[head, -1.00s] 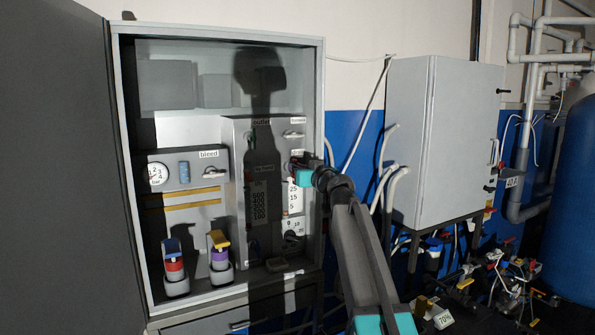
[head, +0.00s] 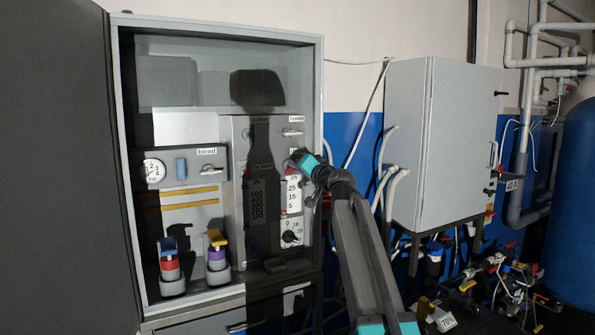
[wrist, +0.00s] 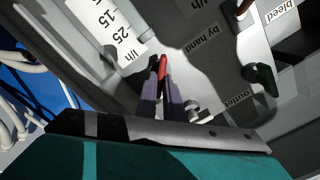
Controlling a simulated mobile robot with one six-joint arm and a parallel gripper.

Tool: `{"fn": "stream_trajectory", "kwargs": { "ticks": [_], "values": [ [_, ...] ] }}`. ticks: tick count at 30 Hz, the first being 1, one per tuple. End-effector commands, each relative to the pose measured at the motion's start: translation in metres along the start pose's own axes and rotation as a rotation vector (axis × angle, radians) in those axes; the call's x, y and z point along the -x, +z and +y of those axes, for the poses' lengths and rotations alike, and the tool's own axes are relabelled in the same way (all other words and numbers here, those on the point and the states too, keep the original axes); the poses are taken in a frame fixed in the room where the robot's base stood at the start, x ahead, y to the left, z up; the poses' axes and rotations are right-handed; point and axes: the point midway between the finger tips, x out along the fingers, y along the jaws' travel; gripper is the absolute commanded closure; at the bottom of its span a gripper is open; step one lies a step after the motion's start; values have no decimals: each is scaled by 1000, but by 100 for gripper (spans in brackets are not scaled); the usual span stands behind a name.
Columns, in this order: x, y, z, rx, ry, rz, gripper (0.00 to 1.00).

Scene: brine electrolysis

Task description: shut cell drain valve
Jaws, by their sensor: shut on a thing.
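A small red valve handle (wrist: 163,66) shows in the wrist view between the tips of my gripper (wrist: 160,78), which is shut on it. In the head view, my gripper (head: 298,156) reaches from the right to the grey panel (head: 238,205) inside the open cabinet, just above the l/h scale (head: 293,194). My gripper covers the handle there, and the label beside it is mostly hidden. I cannot read which valve this is or tell the handle's exact angle.
A dark green handle (wrist: 262,86) is near the outlet label (wrist: 237,99). The bleed gauge (head: 153,172) and two bottles with blue (head: 169,264) and yellow (head: 217,257) tops are at left. A grey box (head: 440,140) and pipes stand right of the cabinet.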

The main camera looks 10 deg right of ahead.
Motion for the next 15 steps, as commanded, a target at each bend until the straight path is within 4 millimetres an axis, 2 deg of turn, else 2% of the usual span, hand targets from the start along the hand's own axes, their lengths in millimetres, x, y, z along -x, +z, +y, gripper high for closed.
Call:
{"fn": "stream_trajectory", "kwargs": {
  "ticks": [15],
  "values": [
    [0, 0, 3, -469, 1, 0, 100]
  ]
}}
